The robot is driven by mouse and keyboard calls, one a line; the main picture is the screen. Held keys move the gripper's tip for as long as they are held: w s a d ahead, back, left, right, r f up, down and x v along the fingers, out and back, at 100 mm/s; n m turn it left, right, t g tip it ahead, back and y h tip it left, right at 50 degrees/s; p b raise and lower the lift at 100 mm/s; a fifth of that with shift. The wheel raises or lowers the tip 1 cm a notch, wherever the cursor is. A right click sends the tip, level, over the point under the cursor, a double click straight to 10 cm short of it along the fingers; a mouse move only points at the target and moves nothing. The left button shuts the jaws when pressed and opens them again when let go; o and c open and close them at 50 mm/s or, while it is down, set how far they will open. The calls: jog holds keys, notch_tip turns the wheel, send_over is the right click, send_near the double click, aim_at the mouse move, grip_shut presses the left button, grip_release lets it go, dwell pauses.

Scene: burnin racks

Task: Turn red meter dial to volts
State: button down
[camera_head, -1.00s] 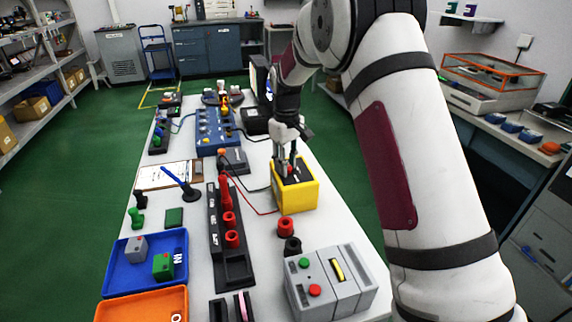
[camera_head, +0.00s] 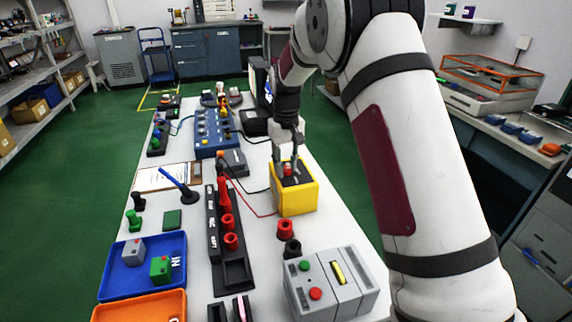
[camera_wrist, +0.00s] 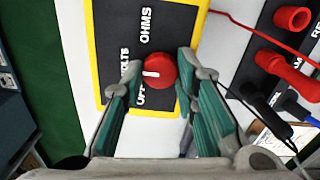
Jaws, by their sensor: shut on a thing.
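The meter is a yellow box (camera_head: 298,201) with a black face on the white table, and it fills the upper middle of the wrist view (camera_wrist: 206,18). Its round red dial (camera_wrist: 160,70) has a white mark that points left, toward the partly covered VOLTS label (camera_wrist: 125,62). OHMS is above this label and OFF is below it. My gripper (camera_wrist: 158,68) has a finger on either side of the dial and is shut on it. In the head view the gripper (camera_head: 288,168) reaches down to the dial (camera_head: 288,171) from above.
Red and black leads run left from the meter. A black rack with red plugs (camera_head: 229,240) stands left of it. A red ring (camera_head: 285,229), a black ring (camera_head: 292,248) and a grey box with buttons (camera_head: 332,283) are in front. Blue (camera_head: 115,285) and orange trays lie front left.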

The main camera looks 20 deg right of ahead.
aim_at(286, 168)
jog(key=c, duration=1.2)
grip_release()
jog(key=shift+c, duration=0.2)
jog(key=shift+r, duration=0.1)
notch_tip(286, 168, up, 12)
